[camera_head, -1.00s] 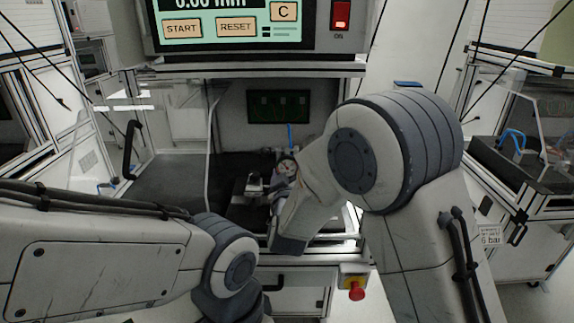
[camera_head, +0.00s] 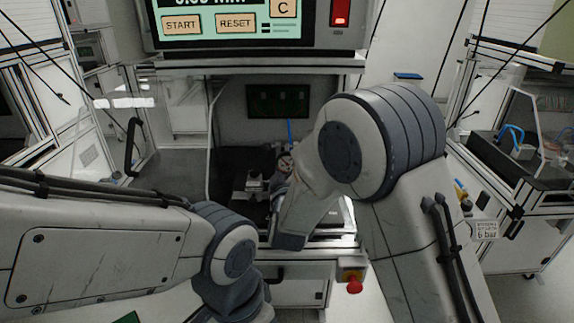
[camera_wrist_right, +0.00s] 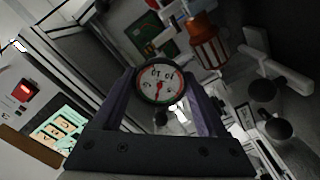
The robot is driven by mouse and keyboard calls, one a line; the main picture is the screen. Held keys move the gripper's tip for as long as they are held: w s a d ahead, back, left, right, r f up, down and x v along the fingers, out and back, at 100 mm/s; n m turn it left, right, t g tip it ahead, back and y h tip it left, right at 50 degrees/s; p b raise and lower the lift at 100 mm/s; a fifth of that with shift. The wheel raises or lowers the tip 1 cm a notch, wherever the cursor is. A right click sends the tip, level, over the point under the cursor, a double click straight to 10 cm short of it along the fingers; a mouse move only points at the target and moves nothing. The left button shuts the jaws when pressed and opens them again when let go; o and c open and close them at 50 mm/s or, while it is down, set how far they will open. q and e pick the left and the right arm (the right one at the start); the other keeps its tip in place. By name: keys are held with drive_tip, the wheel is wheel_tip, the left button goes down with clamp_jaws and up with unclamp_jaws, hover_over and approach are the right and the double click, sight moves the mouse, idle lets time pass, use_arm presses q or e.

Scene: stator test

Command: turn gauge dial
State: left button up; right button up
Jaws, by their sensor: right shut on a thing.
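The gauge dial (camera_head: 285,163) is a small round face on the fixture inside the bench bay in the head view. In the head view my right forearm hides most of that gripper. My left arm crosses the lower left, and its gripper is out of view.
A tester with a display and START and RESET buttons (camera_head: 236,22) hangs above the bay. A dark fixture block (camera_head: 255,182) stands left of the dial. A red knob (camera_head: 354,286) is at the bench front. An orange-brown cylinder (camera_wrist_right: 209,42) is near the dial.

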drive_tip(key=o, duration=1.3)
drive_tip(key=shift+s, duration=0.1)
drive_tip(key=s+b, duration=0.1)
drive_tip(key=s, duration=0.9)
drive_tip(key=shift+s, duration=0.15)
drive_tip(key=shift+a, duration=0.1)
